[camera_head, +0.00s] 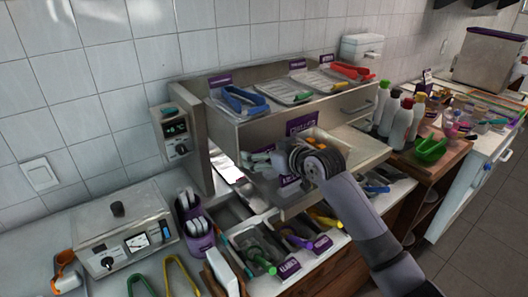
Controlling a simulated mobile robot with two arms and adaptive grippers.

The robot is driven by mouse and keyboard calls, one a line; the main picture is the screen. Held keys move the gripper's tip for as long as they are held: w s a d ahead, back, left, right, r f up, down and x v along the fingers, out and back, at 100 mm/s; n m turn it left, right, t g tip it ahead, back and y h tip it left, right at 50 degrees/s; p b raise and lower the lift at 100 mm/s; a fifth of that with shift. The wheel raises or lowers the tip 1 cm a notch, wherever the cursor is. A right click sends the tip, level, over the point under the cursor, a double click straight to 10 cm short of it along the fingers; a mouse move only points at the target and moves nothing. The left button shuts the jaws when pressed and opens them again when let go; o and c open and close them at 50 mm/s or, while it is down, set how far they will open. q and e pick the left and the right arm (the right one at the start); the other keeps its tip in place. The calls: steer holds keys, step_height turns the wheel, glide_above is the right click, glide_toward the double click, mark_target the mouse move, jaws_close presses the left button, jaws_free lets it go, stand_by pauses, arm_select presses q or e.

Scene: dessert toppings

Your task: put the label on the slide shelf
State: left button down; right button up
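Several purple labels show in the head view. One purple label (301,123) is on the front of the metal cabinet (236,132), just above my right gripper. Another purple label (290,181) shows partly just below the gripper; I cannot tell whether it is held or fixed to the cabinet. My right gripper (258,160) is in front of the cabinet opening, its fingers pointing left; their gap is too small to read. A pale shelf board (362,149) sticks out to the right of the gripper, partly hidden by my arm. My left gripper is not in view.
Trays with coloured tongs (245,100) stand on the cabinet top. Bins with scoops and labels (289,267) lie below the gripper. Squeeze bottles (401,124) and a green bowl (431,149) stand to the right. A purple utensil holder (196,226) stands to the left.

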steer(key=shift+d+f, duration=0.2)
steer(key=shift+f, duration=0.65)
steer(key=shift+s+a+r, duration=0.1)
steer(key=shift+r, duration=0.15)
steer(key=v, duration=0.3)
steer(key=r+b+v, duration=0.1)
steer(key=v, duration=0.3)
steer(key=b+v, duration=0.1)
steer(key=v, duration=0.3)
steer(key=shift+r, duration=0.3)
steer(key=shift+s+d+r, duration=0.2)
steer(key=shift+d+r, duration=0.05)
steer(key=shift+d, duration=0.05)
